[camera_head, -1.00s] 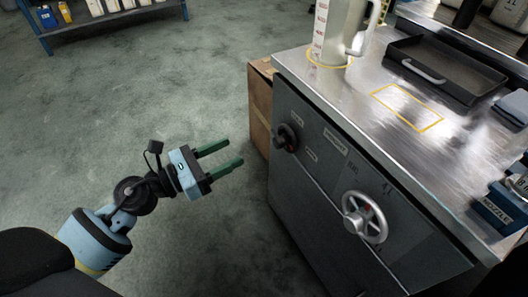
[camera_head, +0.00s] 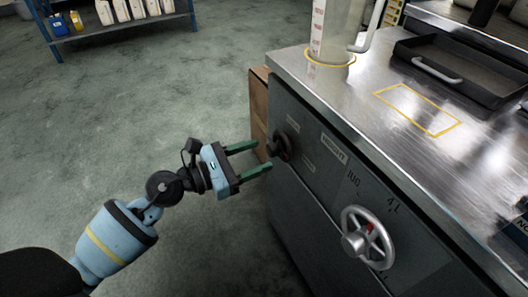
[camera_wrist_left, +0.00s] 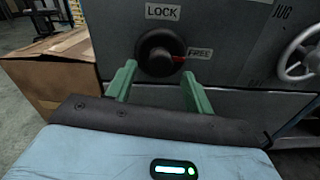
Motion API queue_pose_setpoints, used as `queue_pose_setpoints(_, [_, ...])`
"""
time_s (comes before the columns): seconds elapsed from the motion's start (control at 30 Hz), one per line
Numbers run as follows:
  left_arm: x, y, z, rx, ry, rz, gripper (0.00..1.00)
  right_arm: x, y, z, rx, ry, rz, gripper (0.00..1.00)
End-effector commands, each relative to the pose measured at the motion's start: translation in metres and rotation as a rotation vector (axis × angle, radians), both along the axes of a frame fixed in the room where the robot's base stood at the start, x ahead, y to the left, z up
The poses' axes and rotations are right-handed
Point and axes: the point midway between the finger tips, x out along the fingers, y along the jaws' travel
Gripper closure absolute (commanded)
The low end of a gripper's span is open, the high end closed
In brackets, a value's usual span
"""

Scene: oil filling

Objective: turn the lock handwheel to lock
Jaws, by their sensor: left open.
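The lock handwheel is a black round knob (camera_head: 281,146) on the front panel of the grey cabinet (camera_head: 330,215). In the left wrist view the knob (camera_wrist_left: 160,53) sits below a LOCK label (camera_wrist_left: 163,11), and its red pointer (camera_wrist_left: 180,59) points right, toward the FREE label (camera_wrist_left: 199,53). My left gripper (camera_head: 264,154) is open and empty, just in front of and left of the knob in the head view. In the left wrist view its two green fingers are on either side of the knob's lower part; I cannot tell whether they touch it. My right gripper is not in view.
A silver spoked handwheel (camera_head: 367,238) is lower right on the same panel, near a HEIGHT label (camera_head: 334,148). A cardboard box (camera_wrist_left: 45,85) stands left of the cabinet. A clear jug (camera_head: 334,30) and a black tray (camera_head: 440,70) are on top. Open floor lies left.

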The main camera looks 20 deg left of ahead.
Motion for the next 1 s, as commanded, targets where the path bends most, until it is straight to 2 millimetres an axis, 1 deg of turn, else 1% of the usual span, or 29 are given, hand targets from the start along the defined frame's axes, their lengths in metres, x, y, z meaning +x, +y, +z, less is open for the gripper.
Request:
queue_pose_setpoints(0.03, [0.006,-0.005,0.001,-0.003,-0.001,0.0,0.48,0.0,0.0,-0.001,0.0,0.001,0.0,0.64])
queue_pose_setpoints(0.1, [0.012,-0.009,0.0,-0.002,-0.001,0.001,0.48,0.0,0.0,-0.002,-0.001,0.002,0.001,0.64])
queue_pose_setpoints(0.23, [0.019,-0.015,0.0,-0.001,0.0,0.001,0.48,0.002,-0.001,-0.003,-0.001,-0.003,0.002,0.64])
queue_pose_setpoints(0.57, [0.021,-0.017,0.0,-0.002,0.001,0.0,0.48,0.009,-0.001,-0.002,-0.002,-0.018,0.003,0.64])
queue_pose_setpoints(0.9, [0.021,-0.017,0.0,-0.002,0.001,0.0,0.92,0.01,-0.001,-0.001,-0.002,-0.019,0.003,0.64])
queue_pose_setpoints(1.0, [0.021,-0.017,0.0,-0.002,0.002,0.0,0.92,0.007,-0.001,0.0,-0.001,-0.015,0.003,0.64])
